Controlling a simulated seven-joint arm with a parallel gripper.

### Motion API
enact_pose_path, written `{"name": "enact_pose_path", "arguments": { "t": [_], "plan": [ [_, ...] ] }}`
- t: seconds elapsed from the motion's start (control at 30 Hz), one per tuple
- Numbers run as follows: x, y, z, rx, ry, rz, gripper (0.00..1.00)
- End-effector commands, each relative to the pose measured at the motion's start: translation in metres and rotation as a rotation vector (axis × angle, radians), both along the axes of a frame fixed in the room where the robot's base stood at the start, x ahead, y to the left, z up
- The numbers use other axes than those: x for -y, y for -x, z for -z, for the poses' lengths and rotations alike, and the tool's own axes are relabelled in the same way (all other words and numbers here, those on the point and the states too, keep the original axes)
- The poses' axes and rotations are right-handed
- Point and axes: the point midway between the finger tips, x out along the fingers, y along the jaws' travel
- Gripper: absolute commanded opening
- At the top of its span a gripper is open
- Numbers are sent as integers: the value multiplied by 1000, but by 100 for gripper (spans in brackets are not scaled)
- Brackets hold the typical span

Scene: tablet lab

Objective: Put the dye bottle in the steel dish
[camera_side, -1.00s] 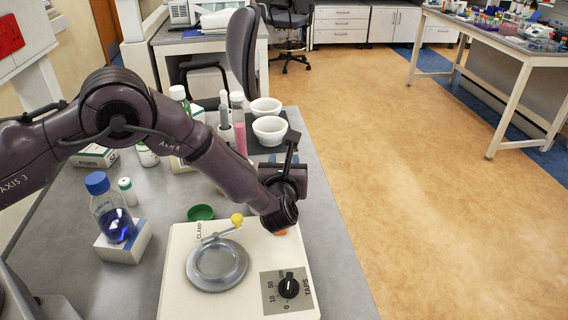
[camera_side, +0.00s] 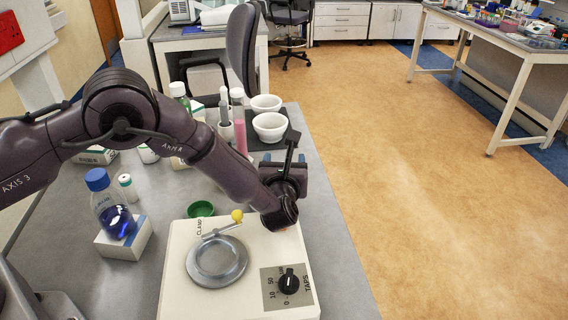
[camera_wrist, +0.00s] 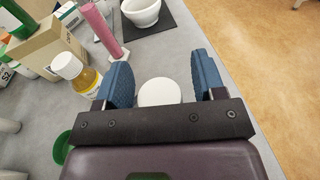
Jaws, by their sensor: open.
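A clear bottle with blue liquid and a blue cap (camera_side: 113,212) stands upright on a small white box at left in the side view. It looks like the dye bottle, though no label confirms this. A round grey metal dish (camera_side: 217,278) with a raised rim lies on the white machine. My gripper (camera_side: 284,158) is beyond the machine's far edge, partly hidden by my wrist. In the wrist view my gripper (camera_wrist: 166,75) is open, its blue fingers apart. A round white top (camera_wrist: 159,92) shows between them; what it belongs to is hidden.
The white machine (camera_side: 180,292) has a black knob (camera_side: 288,283) and a yellow-ended lever (camera_side: 237,216). A green lid (camera_side: 200,209) lies behind it. A pink cylinder (camera_wrist: 103,30), an amber bottle with white cap (camera_wrist: 86,80) and a white bowl (camera_wrist: 141,12) stand beyond my gripper.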

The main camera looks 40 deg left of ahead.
Motion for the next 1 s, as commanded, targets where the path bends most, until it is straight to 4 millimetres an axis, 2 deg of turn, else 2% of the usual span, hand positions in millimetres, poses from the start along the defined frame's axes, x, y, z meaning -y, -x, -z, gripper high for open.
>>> {"name": "enact_pose_path", "arguments": {
  "t": [0.07, 0.4, 0.6, 0.8, 1.0],
  "plan": [
    [0, 0, -9, 2, 2, 0, 63],
    [42, 60, -19, -1, -1, 5, 63],
    [59, 87, -24, 0, -1, 2, 63],
    [66, 98, -26, 1, -1, 0, 63],
    [65, 99, -27, 1, 2, -3, 63]
  ]
}}
